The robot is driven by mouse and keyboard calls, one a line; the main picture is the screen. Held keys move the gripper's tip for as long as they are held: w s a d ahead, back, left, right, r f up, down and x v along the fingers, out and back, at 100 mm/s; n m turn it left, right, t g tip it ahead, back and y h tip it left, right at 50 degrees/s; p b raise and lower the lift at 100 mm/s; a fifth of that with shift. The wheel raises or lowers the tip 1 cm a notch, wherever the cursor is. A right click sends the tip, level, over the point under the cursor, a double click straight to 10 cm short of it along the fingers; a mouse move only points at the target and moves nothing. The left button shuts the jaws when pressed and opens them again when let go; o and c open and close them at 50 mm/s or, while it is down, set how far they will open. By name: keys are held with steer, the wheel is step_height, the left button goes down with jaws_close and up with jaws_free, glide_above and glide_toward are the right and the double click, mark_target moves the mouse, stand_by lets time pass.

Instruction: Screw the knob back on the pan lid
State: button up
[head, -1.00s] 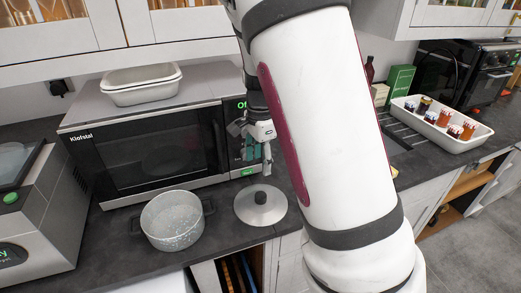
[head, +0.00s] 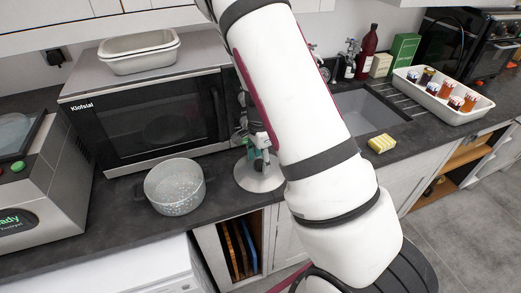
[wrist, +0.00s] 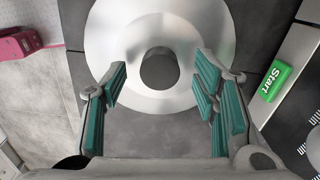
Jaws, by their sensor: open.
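The round steel pan lid (head: 260,184) lies on the dark worktop in front of the microwave. In the wrist view the lid (wrist: 110,45) fills the upper middle. A dark round knob (wrist: 160,72) shows at the lid's centre; I cannot tell whether it is screwed tight. My gripper (wrist: 161,85) is open, its teal-padded fingers apart to the left and right of the knob, with gaps on both sides. In the head view my gripper (head: 259,152) is over the lid, partly behind my arm, and the knob cannot be made out.
A speckled grey pot (head: 175,188) stands left of the lid. The microwave (head: 150,115) is close behind, its green Start button (wrist: 275,80) near my gripper in the wrist view. The sink (head: 365,112), a yellow sponge (head: 382,144) and a white tray of jars (head: 445,108) are right.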

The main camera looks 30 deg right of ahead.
steer(key=shift+f, duration=0.4)
steer(key=c, duration=1.2)
steer(key=m, duration=0.4)
steer(key=shift+b, duration=0.35)
steer(key=o, duration=1.2)
